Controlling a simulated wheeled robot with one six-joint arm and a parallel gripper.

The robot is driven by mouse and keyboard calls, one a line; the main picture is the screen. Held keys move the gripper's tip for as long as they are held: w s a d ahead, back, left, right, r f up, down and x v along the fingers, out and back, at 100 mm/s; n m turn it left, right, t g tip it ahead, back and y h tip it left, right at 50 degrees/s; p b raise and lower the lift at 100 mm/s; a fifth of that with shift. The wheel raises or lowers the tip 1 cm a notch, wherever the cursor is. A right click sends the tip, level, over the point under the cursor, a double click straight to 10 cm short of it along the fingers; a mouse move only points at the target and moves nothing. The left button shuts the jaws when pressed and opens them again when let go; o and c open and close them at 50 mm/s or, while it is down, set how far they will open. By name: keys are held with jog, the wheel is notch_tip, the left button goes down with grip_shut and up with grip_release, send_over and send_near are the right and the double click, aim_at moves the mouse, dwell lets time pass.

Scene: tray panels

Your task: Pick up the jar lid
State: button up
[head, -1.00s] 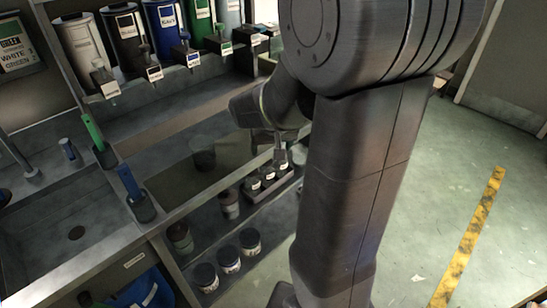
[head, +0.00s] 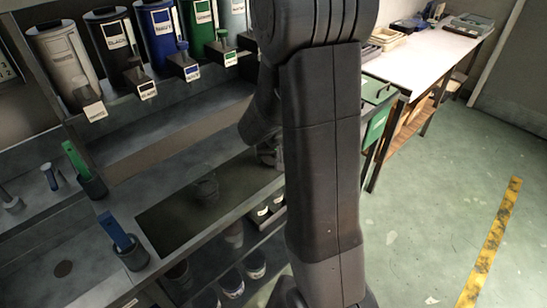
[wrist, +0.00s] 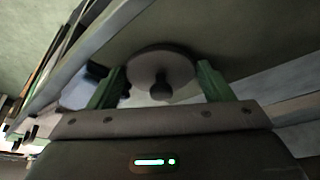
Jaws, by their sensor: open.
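In the wrist view, a round grey lid (wrist: 177,62) with a dark knob lies beyond and between the two green fingers of my gripper (wrist: 161,76). I cannot tell how far the lid is from the fingertips in depth. In the head view, my arm hides most of the gripper and I cannot make out the lid.
Several labelled dispensers (head: 165,40) stand along the back. A green-handled tool (head: 76,160) and a blue-handled tool (head: 116,232) stand in holders at the left. Several jars (head: 232,282) sit on the shelf below. A white-topped table (head: 440,45) is at the right, with open floor before it.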

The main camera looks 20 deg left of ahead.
jog(key=c, duration=0.6)
